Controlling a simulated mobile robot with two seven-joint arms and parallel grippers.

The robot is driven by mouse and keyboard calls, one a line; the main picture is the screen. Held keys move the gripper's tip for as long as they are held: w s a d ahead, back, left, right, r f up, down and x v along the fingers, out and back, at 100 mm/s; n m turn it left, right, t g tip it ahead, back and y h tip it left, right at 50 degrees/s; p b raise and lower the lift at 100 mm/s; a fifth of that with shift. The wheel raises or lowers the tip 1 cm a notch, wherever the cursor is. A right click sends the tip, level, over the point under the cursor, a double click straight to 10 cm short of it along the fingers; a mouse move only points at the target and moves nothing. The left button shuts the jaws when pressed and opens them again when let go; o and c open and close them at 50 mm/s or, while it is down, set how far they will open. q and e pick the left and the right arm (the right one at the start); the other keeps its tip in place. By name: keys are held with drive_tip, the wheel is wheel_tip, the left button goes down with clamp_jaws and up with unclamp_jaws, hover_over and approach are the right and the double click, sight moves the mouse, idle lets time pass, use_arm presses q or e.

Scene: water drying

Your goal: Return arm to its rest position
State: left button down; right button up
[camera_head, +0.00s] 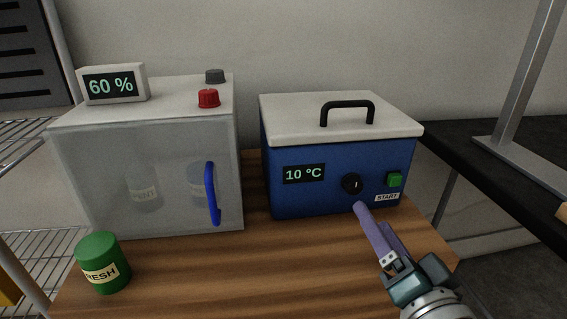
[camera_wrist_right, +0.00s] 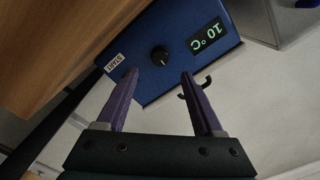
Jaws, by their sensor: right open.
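My right gripper (camera_head: 372,224) is at the lower right of the head view, in front of the blue water bath (camera_head: 300,195). Its purple fingers are apart and empty in the right wrist view (camera_wrist_right: 158,78). The bath has a white lid with a black handle, a 10 °C display (camera_head: 304,174), a black knob (camera_head: 352,184) and a green button (camera_head: 394,180) above a START label. In the right wrist view the knob (camera_wrist_right: 160,55) and display (camera_wrist_right: 206,37) show beyond the fingertips. I cannot tell whether a finger touches the bath. My left gripper is not in view.
A clear-fronted cabinet (camera_head: 100,190) with a blue handle (camera_head: 211,194) stands left, closed, with blurred containers inside. A 60 % display (camera_head: 112,84) and red (camera_head: 208,98) and grey knobs are on top. A green FRESH jar (camera_head: 103,262) sits at the wooden table's (camera_head: 240,285) front left.

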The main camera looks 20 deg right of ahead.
drive_tip(key=shift+v, duration=1.4)
